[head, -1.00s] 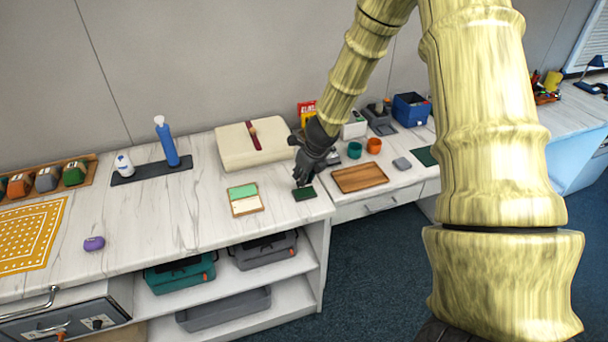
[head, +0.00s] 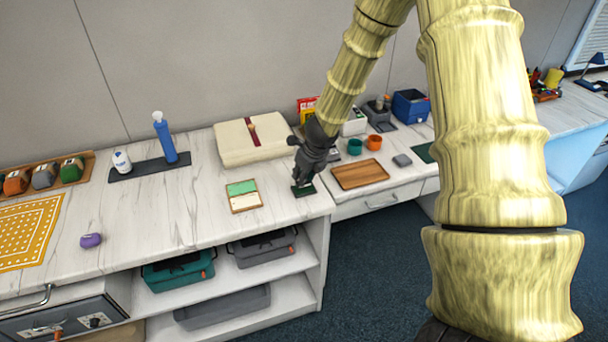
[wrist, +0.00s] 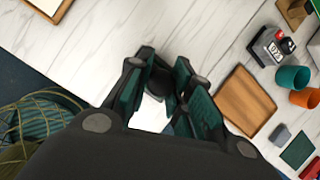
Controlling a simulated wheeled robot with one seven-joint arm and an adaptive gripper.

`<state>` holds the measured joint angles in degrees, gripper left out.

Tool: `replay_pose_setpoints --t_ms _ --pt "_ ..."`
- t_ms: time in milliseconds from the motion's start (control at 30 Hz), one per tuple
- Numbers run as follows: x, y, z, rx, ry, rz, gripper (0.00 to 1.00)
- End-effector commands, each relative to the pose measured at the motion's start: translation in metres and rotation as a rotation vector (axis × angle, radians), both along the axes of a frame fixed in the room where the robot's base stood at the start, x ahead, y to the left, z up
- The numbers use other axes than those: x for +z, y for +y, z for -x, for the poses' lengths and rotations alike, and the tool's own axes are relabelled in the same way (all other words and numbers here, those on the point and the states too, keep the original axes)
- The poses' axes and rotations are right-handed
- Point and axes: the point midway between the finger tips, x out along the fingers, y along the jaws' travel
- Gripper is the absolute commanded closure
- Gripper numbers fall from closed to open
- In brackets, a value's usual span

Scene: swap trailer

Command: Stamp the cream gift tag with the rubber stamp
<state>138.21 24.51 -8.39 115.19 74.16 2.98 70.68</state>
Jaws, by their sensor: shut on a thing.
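To the left of the gripper lies a shallow wooden holder (head: 260,206) with a green card at the back and the cream gift tag (head: 244,202) in front. A corner of the holder, with cream in it, shows at the top left of the wrist view (wrist: 45,5).
A cream box (head: 232,152) stands behind the tag. A wooden tray (head: 360,174), a teal cup (head: 354,147) and an orange cup (head: 374,142) stand to the right. A purple thing (head: 91,240) lies at left. The counter between it and the tag is clear.

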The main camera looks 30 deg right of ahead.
Motion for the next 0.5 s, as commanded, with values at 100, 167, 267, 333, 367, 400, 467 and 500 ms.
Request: replay_pose_setpoints --t_ms 100,167,267,333,367,400,467,500 --pt "-0.001 0.0001 -0.0001 0.0 0.0 0.0 0.94" --pt "-0.0016 0.0 0.0 0.0 0.0 0.0 0.94" --pt "-0.0026 0.0001 0.0 0.0 0.0 0.0 0.94" --pt "-0.0032 0.0 0.0 0.0 0.0 0.0 0.94" --pt "-0.0035 0.0 -0.0001 0.0 0.0 0.0 0.94" --pt "-0.0038 0.0001 -0.0001 0.0 0.0 0.0 0.94" --pt "-0.0044 0.0001 -0.0001 0.0 0.0 0.0 0.94" --pt "-0.0047 0.0 0.0 0.0 0.0 0.0 0.94"
